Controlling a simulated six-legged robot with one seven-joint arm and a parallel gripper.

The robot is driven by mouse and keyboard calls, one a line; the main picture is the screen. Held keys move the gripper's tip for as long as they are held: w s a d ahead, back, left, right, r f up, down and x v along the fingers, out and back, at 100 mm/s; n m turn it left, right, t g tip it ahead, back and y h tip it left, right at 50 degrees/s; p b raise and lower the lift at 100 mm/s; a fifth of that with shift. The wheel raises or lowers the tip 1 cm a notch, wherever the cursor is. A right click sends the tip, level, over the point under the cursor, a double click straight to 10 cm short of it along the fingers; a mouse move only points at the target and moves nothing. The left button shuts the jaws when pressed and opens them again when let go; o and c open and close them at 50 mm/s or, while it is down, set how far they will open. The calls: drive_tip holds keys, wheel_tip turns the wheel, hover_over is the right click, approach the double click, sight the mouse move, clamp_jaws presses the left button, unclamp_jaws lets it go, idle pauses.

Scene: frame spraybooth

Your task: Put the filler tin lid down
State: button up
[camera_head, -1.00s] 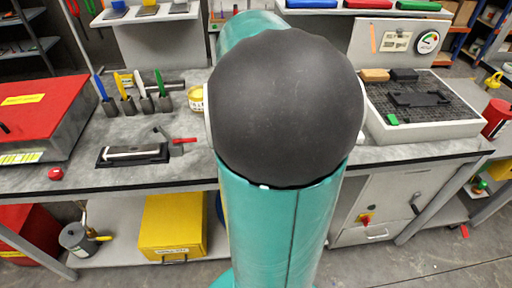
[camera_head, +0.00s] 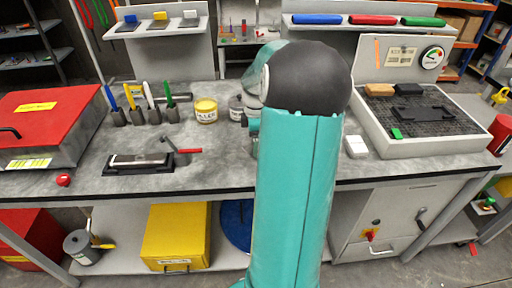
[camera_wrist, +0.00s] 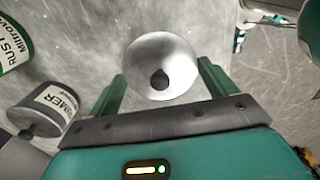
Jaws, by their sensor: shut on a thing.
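The yellow filler tin (camera_head: 206,111) stands upright on the bench, left of my arm in the head view. My gripper and the lid are hidden behind my arm there.
A grey primer tin (camera_wrist: 48,108) and a green-and-white rust tin (camera_wrist: 10,45) stand left in the wrist view. A red-handled tool (camera_head: 188,150) and black tray (camera_head: 138,163) lie left of my arm. A white block (camera_head: 356,146) and grated box (camera_head: 425,120) are right.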

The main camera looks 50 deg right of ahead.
drive_tip(key=shift+w+d+f, duration=0.25)
drive_tip(key=shift+d+f, duration=0.1)
drive_tip(key=shift+f, duration=0.2)
drive_tip(key=shift+w+d+f, duration=0.25)
drive_tip(key=shift+d+f, duration=0.05)
drive_tip(key=shift+f, duration=0.2)
drive_tip(key=shift+w+d+f, duration=0.1)
drive_tip(key=shift+f, duration=1.5)
drive_tip(key=shift+f, duration=0.15)
drive_tip(key=o, duration=0.8)
drive_tip(key=shift+o, duration=0.2)
wheel_tip(320, 180, up, 12)
drive_tip(key=shift+r, duration=0.2)
